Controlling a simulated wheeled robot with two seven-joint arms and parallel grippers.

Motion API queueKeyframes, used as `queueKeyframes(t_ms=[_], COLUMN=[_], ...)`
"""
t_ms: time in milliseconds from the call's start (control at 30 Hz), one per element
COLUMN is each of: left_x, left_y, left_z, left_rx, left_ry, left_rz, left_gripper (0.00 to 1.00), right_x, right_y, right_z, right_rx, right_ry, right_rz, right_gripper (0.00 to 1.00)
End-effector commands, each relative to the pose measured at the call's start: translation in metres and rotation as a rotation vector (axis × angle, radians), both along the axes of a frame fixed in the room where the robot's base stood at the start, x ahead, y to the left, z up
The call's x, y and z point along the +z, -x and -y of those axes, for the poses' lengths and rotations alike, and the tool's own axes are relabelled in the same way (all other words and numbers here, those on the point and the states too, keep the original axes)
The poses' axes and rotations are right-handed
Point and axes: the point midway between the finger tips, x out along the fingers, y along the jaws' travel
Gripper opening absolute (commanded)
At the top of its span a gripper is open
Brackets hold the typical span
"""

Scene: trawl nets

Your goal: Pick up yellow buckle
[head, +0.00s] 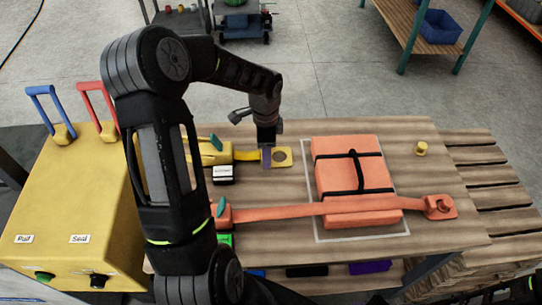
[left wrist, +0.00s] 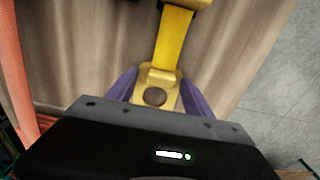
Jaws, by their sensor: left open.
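The yellow buckle (head: 282,157) lies on the wooden table at the end of a yellow strap (head: 247,155). It has a dark round spot and also shows in the left wrist view (left wrist: 158,88). My left gripper (head: 267,157) points down at the buckle from above. In the left wrist view, its purple fingers (left wrist: 157,95) are apart, one on each side of the buckle. I cannot tell whether they touch it. The yellow strap runs away from the buckle toward a yellow ratchet (head: 212,152), partly hidden behind my arm. My right gripper is not in view.
An orange package (head: 335,180) with black bands lies right of the buckle, crossed by an orange strap (head: 290,211) with an orange buckle (head: 440,207). A small yellow piece (head: 421,148) stands at the far right. A yellow control box (head: 70,205) with blue and red levers stands left.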

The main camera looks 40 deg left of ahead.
Motion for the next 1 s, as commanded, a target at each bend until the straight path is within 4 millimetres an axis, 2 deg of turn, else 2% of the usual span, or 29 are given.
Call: queueKeyframes(t_ms=[233,900,1000], left_x=[0.0001,0.0,0.0], left_y=[0.0001,0.0001,0.0001], left_z=[-0.0001,-0.0001,0.0], left_rx=[0.0,0.0,0.0], left_ry=[0.0,0.0,0.0], left_rz=[0.0,0.0,0.0], left_gripper=[0.6,0.05,0.0], right_x=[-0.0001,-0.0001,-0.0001], right_y=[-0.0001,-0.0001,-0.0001], right_z=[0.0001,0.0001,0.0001], right_rx=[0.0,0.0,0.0], right_ry=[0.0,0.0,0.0], right_rz=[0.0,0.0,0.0], right_gripper=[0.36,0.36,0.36])
